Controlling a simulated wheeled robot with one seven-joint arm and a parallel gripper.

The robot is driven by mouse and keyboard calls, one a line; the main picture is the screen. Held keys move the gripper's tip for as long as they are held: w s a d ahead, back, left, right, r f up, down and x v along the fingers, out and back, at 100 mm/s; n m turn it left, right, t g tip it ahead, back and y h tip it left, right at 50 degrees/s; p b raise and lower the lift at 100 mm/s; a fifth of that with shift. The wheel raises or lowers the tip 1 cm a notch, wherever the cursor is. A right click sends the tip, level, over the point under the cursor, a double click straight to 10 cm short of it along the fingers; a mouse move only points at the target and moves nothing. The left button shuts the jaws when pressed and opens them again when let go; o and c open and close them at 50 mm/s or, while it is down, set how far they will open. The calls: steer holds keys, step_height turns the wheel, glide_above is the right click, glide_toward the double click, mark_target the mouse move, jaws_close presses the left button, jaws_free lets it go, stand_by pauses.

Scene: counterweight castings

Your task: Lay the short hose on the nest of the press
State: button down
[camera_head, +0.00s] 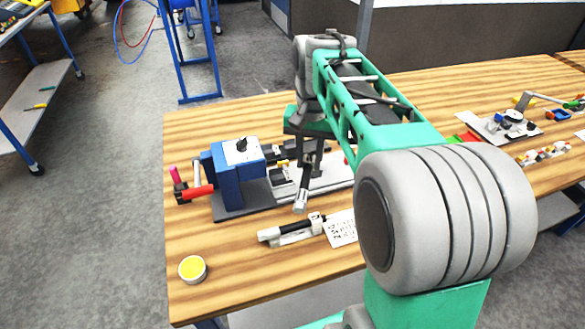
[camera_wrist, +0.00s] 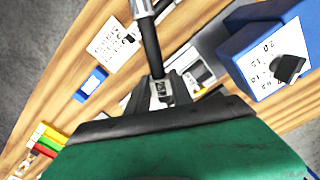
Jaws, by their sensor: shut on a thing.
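My gripper (camera_head: 311,152) is shut on a hose (camera_head: 301,195), a black tube with a grey metal end. It hangs down at a slant, apart from the table, in front of the press (camera_head: 238,166). In the wrist view the jaws (camera_wrist: 161,91) grip the hose (camera_wrist: 150,45), which runs toward the top edge; its other end is hidden. The press is a blue block with a white dial plate, also in the wrist view (camera_wrist: 263,60). Its nest is likely in the pale area right of the blue block, partly hidden by my gripper and hose.
A black-and-white piece (camera_head: 270,234) lies in a holder in front of the press, beside a printed card (camera_head: 341,228). A yellow-topped tin (camera_head: 192,268) stands at the front left. A red-handled part (camera_head: 197,191) is left of the press. Fixtures (camera_head: 508,124) crowd the right side.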

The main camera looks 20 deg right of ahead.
steer(key=d+r+m, duration=0.4)
steer(key=d+m, duration=0.8)
steer(key=d, duration=0.3)
steer(key=w+a+f+p, duration=0.1)
steer(key=w+a+f, duration=0.2)
steer(key=w+a+f+p, duration=0.1)
steer(key=w+a+f, duration=0.1)
steer(key=a+f, duration=0.1)
steer(key=w+a+f, duration=0.3)
steer(key=a+f, duration=0.1)
steer(key=shift+w+a+p, duration=0.2)
steer(key=shift+w+p, duration=0.1)
steer(key=shift+p, duration=0.1)
step_height(320, 180, down, 3)
steer(key=shift+r, duration=0.2)
steer(key=shift+d+f, duration=0.1)
